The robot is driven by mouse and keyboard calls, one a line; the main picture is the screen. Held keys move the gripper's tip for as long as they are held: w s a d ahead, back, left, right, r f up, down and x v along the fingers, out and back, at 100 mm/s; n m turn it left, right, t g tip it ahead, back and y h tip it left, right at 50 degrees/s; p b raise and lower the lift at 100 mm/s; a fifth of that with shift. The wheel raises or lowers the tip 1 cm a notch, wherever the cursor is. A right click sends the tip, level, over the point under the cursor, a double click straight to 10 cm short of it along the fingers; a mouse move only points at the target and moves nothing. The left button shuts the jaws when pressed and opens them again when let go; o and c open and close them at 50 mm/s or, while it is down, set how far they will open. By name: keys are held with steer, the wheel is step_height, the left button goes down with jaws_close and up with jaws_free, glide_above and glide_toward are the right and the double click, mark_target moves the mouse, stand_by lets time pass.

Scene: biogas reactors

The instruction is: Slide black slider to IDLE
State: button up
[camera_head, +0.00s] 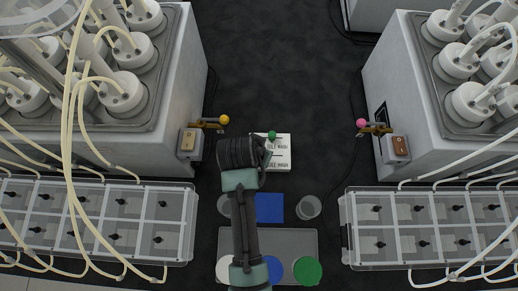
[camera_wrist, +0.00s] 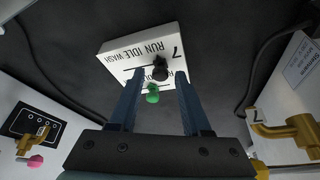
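A white control box (camera_wrist: 120,55) stands on the dark floor, its print reading RUN, IDLE and WASH in the wrist view. It also shows in the head view (camera_head: 282,140), partly behind my arm. A black slider (camera_wrist: 160,64) stands up from the box, seemingly near the RUN end of its slot. A green knob (camera_wrist: 152,93) is nearer the camera, also seen in the head view (camera_head: 271,134). My gripper (camera_wrist: 160,76) is open above the box. The black slider appears between or just beyond the fingertips; contact cannot be told. In the head view my arm hides the fingers.
White reactor units flank the box, with a yellow-knobbed valve (camera_head: 224,119) on the left and a pink-knobbed valve (camera_head: 361,123) on the right. Clear bins (camera_head: 130,250) with tubes stand nearer on both sides. The dark floor behind the box is clear.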

jaws_close()
stand_by(1.2)
